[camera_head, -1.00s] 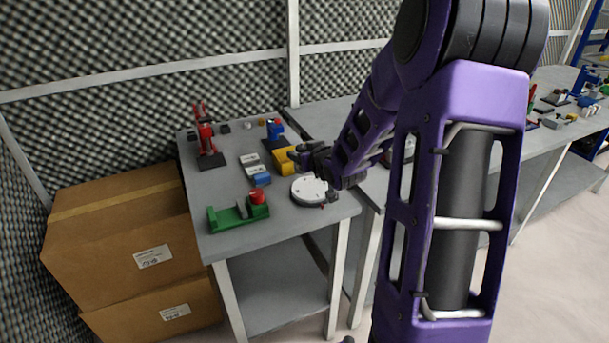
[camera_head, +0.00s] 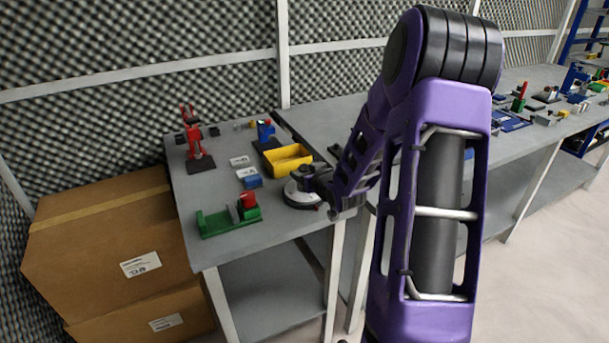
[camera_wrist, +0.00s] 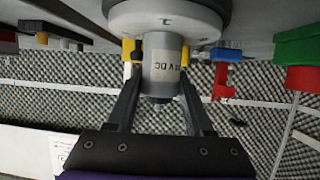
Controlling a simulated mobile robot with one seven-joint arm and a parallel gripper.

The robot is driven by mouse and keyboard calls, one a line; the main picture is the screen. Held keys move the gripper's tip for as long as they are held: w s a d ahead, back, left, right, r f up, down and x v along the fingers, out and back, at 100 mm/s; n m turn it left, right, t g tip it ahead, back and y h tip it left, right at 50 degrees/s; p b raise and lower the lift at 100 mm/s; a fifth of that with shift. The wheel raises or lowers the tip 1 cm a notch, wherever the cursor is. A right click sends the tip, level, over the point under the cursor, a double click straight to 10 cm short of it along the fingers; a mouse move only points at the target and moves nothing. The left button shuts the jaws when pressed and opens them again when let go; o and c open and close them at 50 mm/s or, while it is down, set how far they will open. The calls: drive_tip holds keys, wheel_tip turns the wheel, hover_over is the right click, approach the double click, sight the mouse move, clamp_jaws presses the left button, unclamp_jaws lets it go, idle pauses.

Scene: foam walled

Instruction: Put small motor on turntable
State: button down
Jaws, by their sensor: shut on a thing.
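The small motor (camera_wrist: 162,62) is a grey cylinder with a "V DC" label, held between the two fingers of my gripper (camera_wrist: 161,84) in the wrist view. The wrist view is upside down. The motor's far end meets or nearly meets the white disc of the turntable (camera_wrist: 118,18); I cannot tell whether they touch. In the head view the turntable (camera_head: 301,201) is a round white disc on a dark base near the table's right front. My gripper (camera_head: 312,181) is right over it and hides part of it; the motor is not clearly visible there.
A yellow bin (camera_head: 288,160) stands just behind the turntable. A green fixture (camera_head: 220,223) with a red cylinder (camera_head: 247,199) and a blue block (camera_head: 253,182) are to its left. A red clamp (camera_head: 195,143) stands further back. Cardboard boxes (camera_head: 100,235) are left of the table.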

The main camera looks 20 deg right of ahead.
drive_tip(key=shift+r, duration=0.15)
drive_tip(key=c, duration=0.7)
unclamp_jaws()
drive_tip(key=shift+f, duration=0.25)
drive_tip(key=shift+c, duration=0.2)
drive_tip(key=o, duration=0.5)
drive_tip(key=shift+c, duration=0.2)
drive_tip(key=shift+s+r, duration=0.2)
drive_tip(key=shift+r, duration=0.15)
drive_tip(key=p+v, duration=0.1)
drive_tip(key=v, duration=1)
drive_tip(key=shift+s+p, duration=0.3)
drive_tip(key=shift+p, duration=0.1)
